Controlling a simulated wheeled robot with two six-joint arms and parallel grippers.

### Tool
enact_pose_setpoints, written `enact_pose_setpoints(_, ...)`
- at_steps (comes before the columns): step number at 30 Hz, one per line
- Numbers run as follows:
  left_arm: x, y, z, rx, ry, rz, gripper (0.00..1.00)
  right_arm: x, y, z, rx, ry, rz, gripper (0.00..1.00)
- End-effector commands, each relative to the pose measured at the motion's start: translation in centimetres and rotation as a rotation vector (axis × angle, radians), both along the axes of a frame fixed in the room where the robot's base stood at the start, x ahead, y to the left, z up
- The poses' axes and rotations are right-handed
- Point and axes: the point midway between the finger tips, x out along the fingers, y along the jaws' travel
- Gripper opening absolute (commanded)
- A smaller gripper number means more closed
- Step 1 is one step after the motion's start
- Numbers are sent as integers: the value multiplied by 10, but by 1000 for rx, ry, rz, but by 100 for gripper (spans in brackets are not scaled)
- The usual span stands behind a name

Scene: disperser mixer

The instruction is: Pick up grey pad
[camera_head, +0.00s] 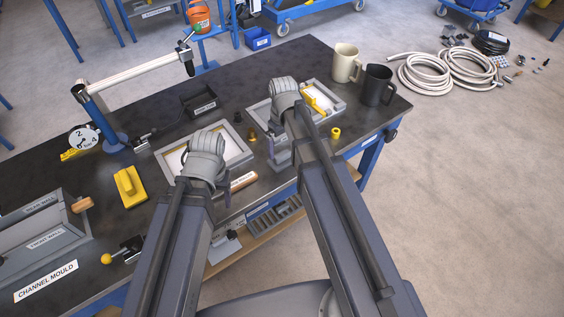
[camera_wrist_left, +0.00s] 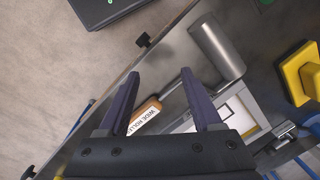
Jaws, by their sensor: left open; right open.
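I cannot single out a grey pad for certain. In the head view, a grey-lilac block (camera_head: 278,157) shows beside my right forearm, partly hidden; I cannot tell what it is. My left gripper (camera_wrist_left: 158,78) is open and empty in the left wrist view, with the wide roller's wooden handle (camera_wrist_left: 146,112) seen between its fingers. The roller's metal cylinder (camera_wrist_left: 217,47) lies beyond.
A left grey frame (camera_head: 240,149), a yellow float (camera_head: 129,187) and a channel mould (camera_head: 47,282) are on the dark bench. A dark mug (camera_head: 377,86) and a cream mug (camera_head: 346,63) stand at the right. A black tray (camera_head: 199,101) sits behind.

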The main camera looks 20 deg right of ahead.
Motion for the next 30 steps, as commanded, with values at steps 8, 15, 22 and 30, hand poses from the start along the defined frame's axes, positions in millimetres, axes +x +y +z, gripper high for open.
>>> enact_pose_setpoints(8,0,0,-34,0,0,0,66,3,2,-34,0,0,0,100)
enact_pose_setpoints(15,0,0,-32,0,0,0,66,3,2,-32,0,0,-1,100)
enact_pose_setpoints(22,0,0,-32,0,0,0,66,3,2,-32,0,0,-1,75)
enact_pose_setpoints(30,0,0,-32,0,0,0,66,3,2,-32,0,0,-1,45)
